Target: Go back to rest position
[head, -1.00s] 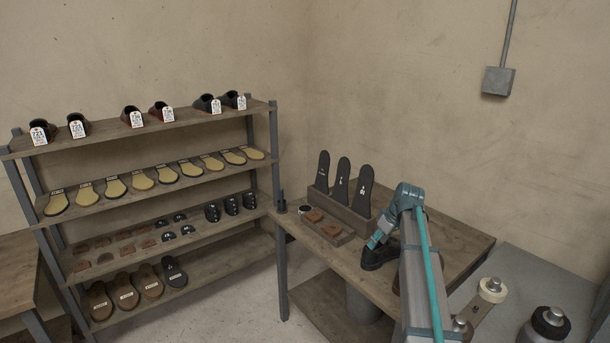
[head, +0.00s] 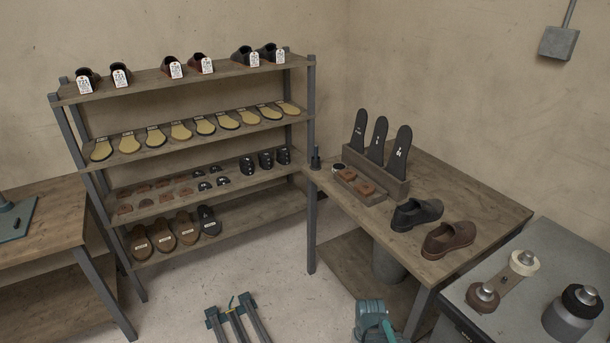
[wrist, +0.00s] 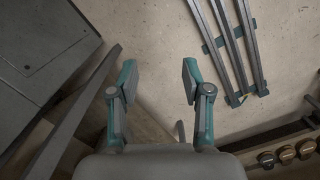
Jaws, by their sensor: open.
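My gripper (wrist: 157,82) is open and empty in the wrist view, its two teal fingers apart above the concrete floor. In the head view only a teal part of my arm shows at the bottom edge, and the fingertips are not visible there. A black shoe (head: 416,213) and a brown shoe (head: 448,239) stand side by side on the wooden table (head: 480,195), clear of my arm.
A shelf rack (head: 190,142) holds tagged shoes, soles and small parts. Three dark insoles (head: 378,142) stand in a block at the table's back. A grey bench (head: 535,255) with rollers is at the right. Metal rails (wrist: 228,45) lie on the floor.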

